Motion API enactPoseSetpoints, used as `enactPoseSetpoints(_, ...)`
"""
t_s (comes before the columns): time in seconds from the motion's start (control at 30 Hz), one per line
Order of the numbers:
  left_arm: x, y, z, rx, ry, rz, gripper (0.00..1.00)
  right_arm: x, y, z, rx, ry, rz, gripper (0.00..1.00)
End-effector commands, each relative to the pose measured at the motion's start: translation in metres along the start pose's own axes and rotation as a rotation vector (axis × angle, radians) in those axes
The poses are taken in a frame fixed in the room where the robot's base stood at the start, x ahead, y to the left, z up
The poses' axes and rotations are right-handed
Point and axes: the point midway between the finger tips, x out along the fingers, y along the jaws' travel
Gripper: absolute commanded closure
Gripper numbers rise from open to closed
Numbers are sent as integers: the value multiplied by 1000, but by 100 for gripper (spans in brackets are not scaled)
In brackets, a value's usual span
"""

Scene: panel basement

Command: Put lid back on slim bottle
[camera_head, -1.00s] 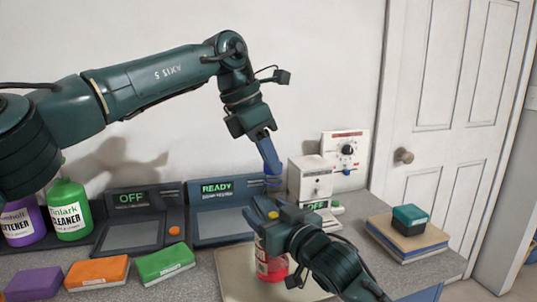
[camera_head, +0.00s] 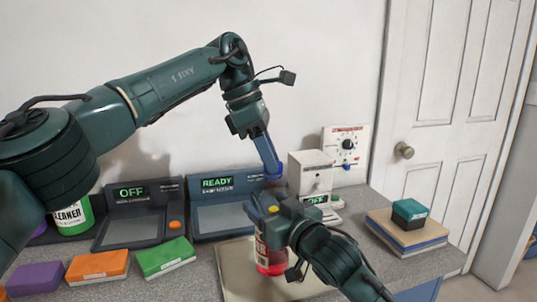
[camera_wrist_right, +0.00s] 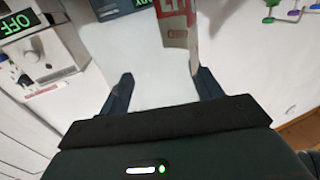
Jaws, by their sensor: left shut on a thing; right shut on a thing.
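The slim bottle (camera_head: 268,262) stands on a light mat on the bench. It has a red and white label, and its upper part is hidden behind my right gripper. My right gripper (camera_head: 262,207) is shut on the bottle from the right. In the right wrist view the red label (camera_wrist_right: 177,18) shows beyond the fingers (camera_wrist_right: 166,85). My left gripper (camera_head: 272,168) points down above the bottle, shut on a small blue lid (camera_head: 275,175). The lid is close above my right gripper; whether it touches the bottle's mouth is hidden.
A white device box (camera_head: 311,172) stands just right of the lid. Dark panels reading READY (camera_head: 225,205) and OFF (camera_head: 137,213) stand at the back. Purple, orange (camera_head: 97,267) and green blocks lie front left. A green cleaner bottle (camera_head: 72,217) is behind my left arm. Stacked books (camera_head: 407,235) lie right.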

Motion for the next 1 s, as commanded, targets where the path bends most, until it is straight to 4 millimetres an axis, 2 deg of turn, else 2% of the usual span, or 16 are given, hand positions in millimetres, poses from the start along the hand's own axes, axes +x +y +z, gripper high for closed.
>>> enactPoseSetpoints(0.2,-1,2,0,164,-4,-63,90,0,-2,1,-5,-1,-4,99)
enactPoseSetpoints(0.6,-1,1,-1,200,-7,-79,90,0,-2,1,-3,-2,-4,99)
enactPoseSetpoints(0.63,-1,1,-1,200,-7,-79,67,0,-2,1,-3,-2,-4,99)
enactPoseSetpoints(0.87,0,1,-1,200,-6,-80,48,0,-2,1,-2,-2,-3,99)
enactPoseSetpoints(1.0,0,1,-1,200,-6,-81,48,0,-2,1,-2,-2,-3,99)
